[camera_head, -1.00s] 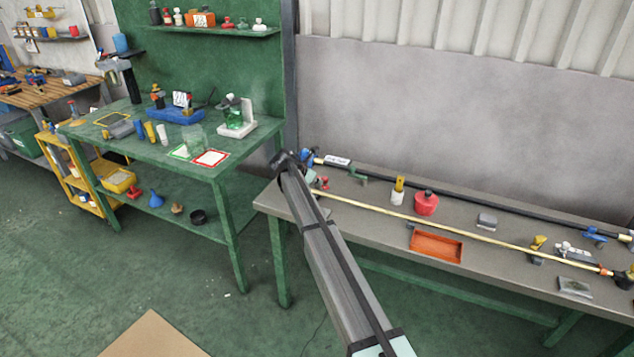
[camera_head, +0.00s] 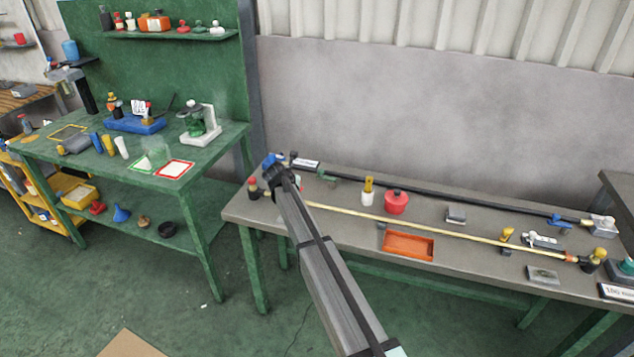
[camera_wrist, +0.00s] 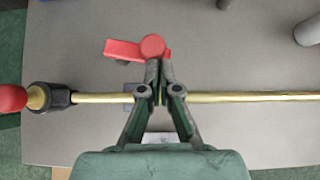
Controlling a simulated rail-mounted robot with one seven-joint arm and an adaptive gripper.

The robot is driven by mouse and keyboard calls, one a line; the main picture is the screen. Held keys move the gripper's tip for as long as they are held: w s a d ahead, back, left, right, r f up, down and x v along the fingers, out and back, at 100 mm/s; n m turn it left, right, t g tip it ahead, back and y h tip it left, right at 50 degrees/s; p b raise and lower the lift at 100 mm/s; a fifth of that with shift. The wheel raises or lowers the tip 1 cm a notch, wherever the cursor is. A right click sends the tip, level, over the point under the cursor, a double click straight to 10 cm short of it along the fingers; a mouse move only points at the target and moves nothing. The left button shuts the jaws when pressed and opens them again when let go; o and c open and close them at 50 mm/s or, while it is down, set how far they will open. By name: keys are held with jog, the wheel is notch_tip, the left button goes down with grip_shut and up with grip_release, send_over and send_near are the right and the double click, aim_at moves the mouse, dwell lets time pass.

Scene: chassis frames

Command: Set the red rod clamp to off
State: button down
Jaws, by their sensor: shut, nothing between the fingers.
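The red rod clamp shows in the wrist view as a red lever (camera_wrist: 122,49) with a round red pivot (camera_wrist: 153,46). The lever points left and lies roughly along the thin yellow rod (camera_wrist: 240,97). My gripper (camera_wrist: 159,72) is shut and empty. Its fingertips are right below the pivot in the picture, over the rod; I cannot tell whether they touch the clamp. In the head view my gripper (camera_head: 280,178) is at the left end of the grey bench (camera_head: 330,235), and my arm hides most of the clamp there.
A red-and-black knob fitting (camera_wrist: 40,97) is at the rod's left end. A dark rod (camera_head: 420,192) runs behind. A white-and-yellow bottle (camera_head: 368,192), a red pot (camera_head: 396,202) and an orange tray (camera_head: 408,246) are to the right. A green table (camera_head: 185,185) stands left.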

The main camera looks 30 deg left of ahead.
jog(key=shift+w+d, duration=0.1)
jog(key=shift+w, duration=0.45)
jog(key=shift+w+d, duration=0.1)
jog(key=shift+w, duration=0.05)
dwell(0.4)
